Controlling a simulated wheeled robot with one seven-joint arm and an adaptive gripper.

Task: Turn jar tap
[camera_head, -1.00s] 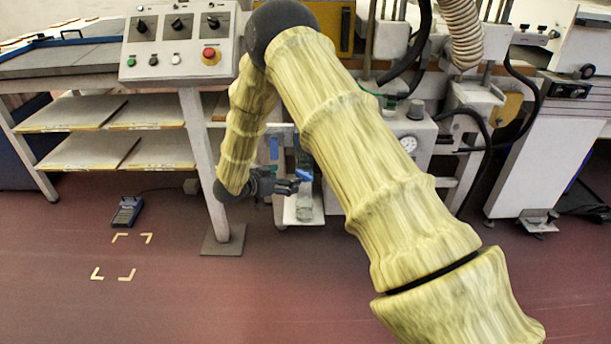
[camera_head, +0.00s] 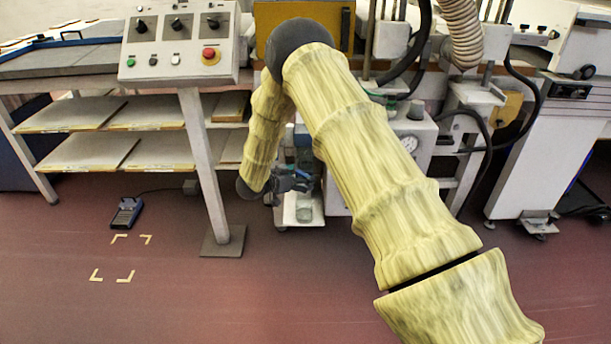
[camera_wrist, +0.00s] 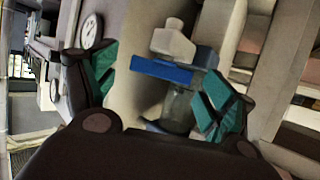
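The tap's blue lever (camera_wrist: 160,71) shows in the wrist view, under a pale block-shaped fitting. A clear glass jar (camera_wrist: 178,108) is just below it; in the head view the jar (camera_head: 304,212) stands on a small white shelf (camera_head: 289,221). My gripper (camera_wrist: 165,84) is open in the wrist view, its teal-padded fingers apart on either side of the lever and jar. I cannot tell whether either finger touches the lever. In the head view my gripper (camera_head: 290,183) is beside the tap area, which it partly hides.
A grey machine with a round gauge (camera_head: 409,143) stands right behind the jar. A control box (camera_head: 180,45) with a red button is above. The red floor in front is mostly clear.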

